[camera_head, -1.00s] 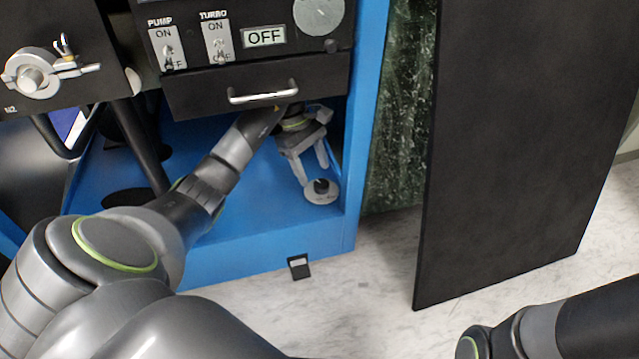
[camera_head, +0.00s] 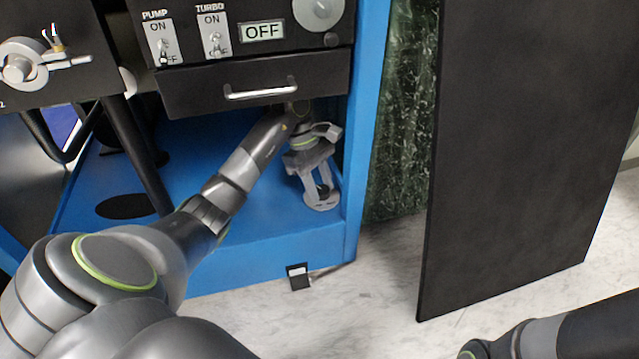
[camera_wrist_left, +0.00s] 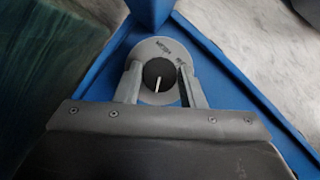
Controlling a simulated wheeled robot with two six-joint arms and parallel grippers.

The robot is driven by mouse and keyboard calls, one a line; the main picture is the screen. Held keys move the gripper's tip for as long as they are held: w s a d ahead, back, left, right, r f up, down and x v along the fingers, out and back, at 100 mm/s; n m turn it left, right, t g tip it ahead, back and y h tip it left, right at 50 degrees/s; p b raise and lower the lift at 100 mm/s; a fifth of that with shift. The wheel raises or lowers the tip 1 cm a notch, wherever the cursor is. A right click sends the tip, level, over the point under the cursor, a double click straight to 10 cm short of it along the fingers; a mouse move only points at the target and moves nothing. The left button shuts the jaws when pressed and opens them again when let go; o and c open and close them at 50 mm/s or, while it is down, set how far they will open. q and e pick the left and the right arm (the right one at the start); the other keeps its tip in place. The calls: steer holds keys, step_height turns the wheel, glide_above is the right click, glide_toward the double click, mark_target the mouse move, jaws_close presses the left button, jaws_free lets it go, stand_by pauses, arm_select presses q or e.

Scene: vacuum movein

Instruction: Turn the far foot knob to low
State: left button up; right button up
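The foot knob (camera_wrist_left: 158,72) is black with a white pointer line and sits on a round grey dial plate. The plate (camera_head: 321,203) lies at the right front corner of the blue cabinet floor. My left gripper (camera_head: 322,188) reaches down over the knob from above. In the left wrist view its fingers (camera_wrist_left: 162,84) stand apart on both sides of the knob, with a narrow gap on the right; contact on the left is unclear. The pointer line points toward the gripper's base. The dial lettering is too small to read. My right gripper is out of view.
A black drawer with a metal handle (camera_head: 260,91) hangs above my left forearm. The blue cabinet frame (camera_head: 357,150) stands close right of the gripper. A large black panel (camera_head: 520,160) stands at the right. A small black item (camera_head: 298,277) is at the cabinet's front base.

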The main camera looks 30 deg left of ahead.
arm_select(q)
steer(key=shift+c, duration=1.4)
